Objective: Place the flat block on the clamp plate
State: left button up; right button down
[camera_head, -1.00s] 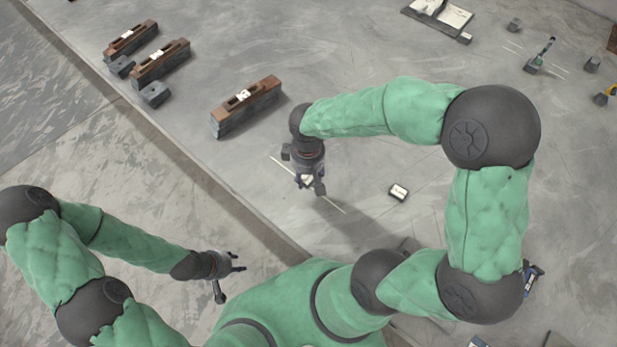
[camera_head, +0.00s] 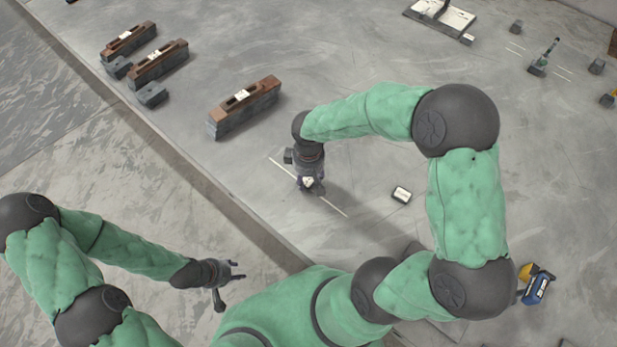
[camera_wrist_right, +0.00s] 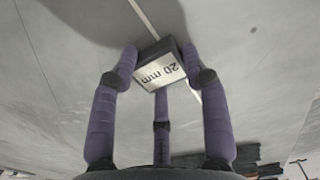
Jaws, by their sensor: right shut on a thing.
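A small dark flat block with a pale face marked "20 mm" (camera_wrist_right: 160,70) is between the purple fingers of my right gripper (camera_wrist_right: 162,75) in the right wrist view. My right gripper (camera_head: 309,187) is shut on it, low over a white line on the grey surface in the head view. I cannot tell whether the block touches the surface. My left gripper (camera_head: 236,276) is at the lower left, fingers apart and empty. I cannot tell for sure which thing is the clamp plate; a dark plate with pale panels (camera_head: 442,15) lies at the top right.
Several rust-topped grey bars, one nearest (camera_head: 243,107), lie at upper left. A small pale-topped block (camera_head: 401,195) lies right of my right gripper. The middle is mostly clear.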

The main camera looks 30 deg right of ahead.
pick_arm(q)
jog(key=shift+f, duration=0.1)
pick_arm(e)
jog(key=shift+f, duration=0.1)
jog(key=c, duration=0.6)
grip_release()
